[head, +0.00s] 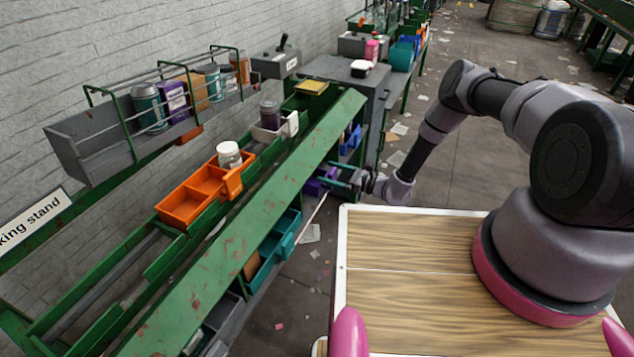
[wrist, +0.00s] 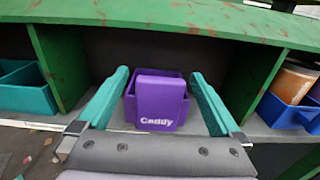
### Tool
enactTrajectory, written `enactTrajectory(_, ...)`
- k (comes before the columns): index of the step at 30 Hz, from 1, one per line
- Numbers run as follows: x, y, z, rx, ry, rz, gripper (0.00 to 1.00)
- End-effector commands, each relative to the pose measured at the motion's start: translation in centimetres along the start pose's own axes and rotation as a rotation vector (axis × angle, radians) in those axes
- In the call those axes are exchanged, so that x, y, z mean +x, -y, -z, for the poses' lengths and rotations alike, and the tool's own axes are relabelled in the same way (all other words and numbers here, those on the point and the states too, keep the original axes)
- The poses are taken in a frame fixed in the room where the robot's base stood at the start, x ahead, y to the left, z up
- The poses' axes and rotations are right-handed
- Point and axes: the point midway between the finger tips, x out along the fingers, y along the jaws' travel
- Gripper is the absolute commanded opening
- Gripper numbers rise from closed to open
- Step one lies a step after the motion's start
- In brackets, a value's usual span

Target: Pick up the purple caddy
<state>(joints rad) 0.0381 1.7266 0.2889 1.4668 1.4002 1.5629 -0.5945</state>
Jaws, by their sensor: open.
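The purple caddy (wrist: 158,108), a box with a white "Caddy" label on its front, stands upright in an open compartment under the green bench in the wrist view. Its open top shows behind the labelled front. My gripper (wrist: 160,76) is open, with one teal finger on each side of the caddy. Narrow gaps seem to show between fingers and caddy; contact cannot be told. In the head view the caddy (head: 314,186) is a small purple patch, partly hidden by the bench edge and my gripper (head: 338,178).
Green dividers (wrist: 58,62) wall the compartment on both sides, with the green bench edge (wrist: 165,18) above. A teal bin (wrist: 26,88) stands left and a blue bin (wrist: 287,112) right. An orange caddy (head: 190,196) sits on the bench top.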

Motion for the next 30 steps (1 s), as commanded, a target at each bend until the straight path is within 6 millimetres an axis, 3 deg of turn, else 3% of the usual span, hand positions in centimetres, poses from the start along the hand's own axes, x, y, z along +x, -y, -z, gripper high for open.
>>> enactTrajectory(6, 2.4, -0.1, 0.0, -0.002, 0.000, -0.001, 1.00)
enactTrajectory(13, 2.5, 0.0, 0.0, -0.001, 0.000, 0.000, 1.00)
enactTrajectory(14, 2.5, 0.0, 0.0, -0.001, 0.000, 0.000, 0.92)
enactTrajectory(21, 2.5, 0.0, 0.0, -0.001, 0.000, 0.000, 0.01)
enactTrajectory(30, 2.5, 0.0, -0.1, -0.001, 0.000, 0.001, 0.00)
